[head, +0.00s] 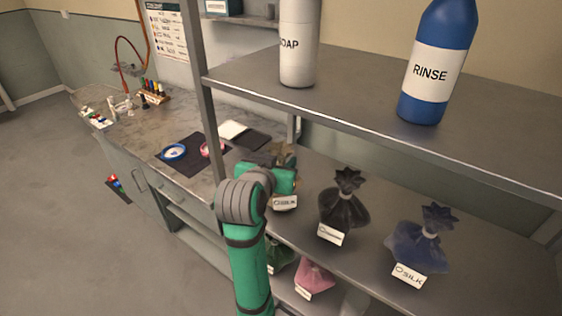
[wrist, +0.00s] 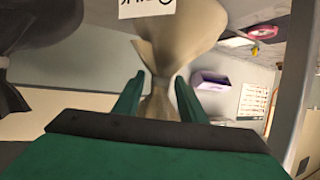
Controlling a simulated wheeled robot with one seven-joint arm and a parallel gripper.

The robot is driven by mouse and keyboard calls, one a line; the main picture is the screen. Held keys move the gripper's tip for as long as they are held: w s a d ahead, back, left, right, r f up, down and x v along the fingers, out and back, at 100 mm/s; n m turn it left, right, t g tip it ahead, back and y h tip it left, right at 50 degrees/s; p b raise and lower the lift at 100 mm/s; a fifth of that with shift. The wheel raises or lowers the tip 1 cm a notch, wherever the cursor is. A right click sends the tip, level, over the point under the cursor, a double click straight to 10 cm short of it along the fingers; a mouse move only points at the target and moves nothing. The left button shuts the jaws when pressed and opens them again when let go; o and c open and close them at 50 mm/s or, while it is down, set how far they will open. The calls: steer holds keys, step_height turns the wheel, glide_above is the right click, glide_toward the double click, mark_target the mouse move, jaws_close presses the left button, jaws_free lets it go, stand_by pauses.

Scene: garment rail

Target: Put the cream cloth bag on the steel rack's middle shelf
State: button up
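The cream cloth bag (wrist: 190,35) fills the upper middle of the wrist view, with its white label turned upside down. Its gathered neck lies between the two green fingers of my gripper (wrist: 160,100). The fingers are close on both sides of the neck; I cannot tell whether they press on it. In the head view my gripper (head: 283,178) is at the left end of the rack's middle shelf (head: 365,255). The bag's label (head: 285,203) shows below it by the shelf's front edge, and most of the bag is hidden by my gripper.
A black bag (head: 343,208) and a blue bag (head: 418,245) stand to the right on the middle shelf. Green (head: 279,256) and pink (head: 313,278) bags are below. A rack post (head: 200,95) rises close left of my arm. Soap (head: 298,45) and rinse (head: 432,70) bottles stand above.

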steer(key=shift+s+a+r, duration=0.15)
steer(key=shift+r, duration=0.05)
steer(key=v, duration=1.1)
steer(key=shift+s+a, duration=0.15)
steer(key=shift+s, duration=0.2)
